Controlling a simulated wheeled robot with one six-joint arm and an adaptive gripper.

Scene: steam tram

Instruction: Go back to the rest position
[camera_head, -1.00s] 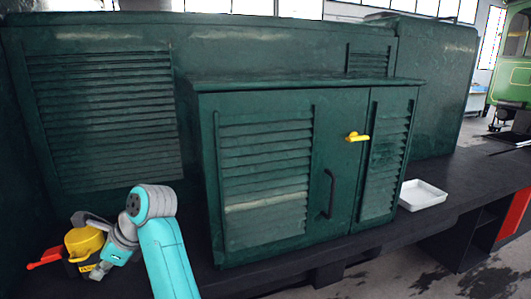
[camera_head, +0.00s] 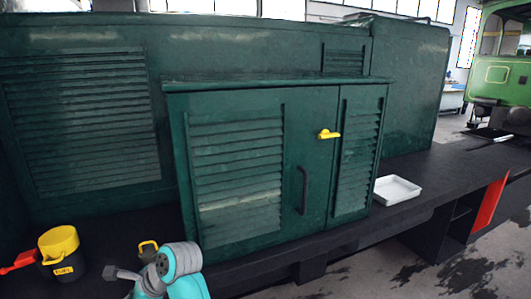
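My teal and grey arm is low in the picture, left of centre, in front of the green cabinet. A grey part at its left side, which seems to be my gripper (camera_head: 122,273), shows low over the dark deck. Its fingers are not clear, so I cannot tell whether it is open or shut. I see nothing clearly held in it. A dark pot with a yellow top (camera_head: 60,250) and a red handle stands to its left, apart from it. A small dark thing with a yellow handle (camera_head: 148,247) shows just behind my arm, partly hidden by it.
The green cabinet (camera_head: 237,180) with a yellow latch (camera_head: 329,134) and a dark handle (camera_head: 303,190) stands closed in the middle. A white tray (camera_head: 397,190) lies on the dark deck (camera_head: 440,170) to its right. The deck beyond the tray looks clear.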

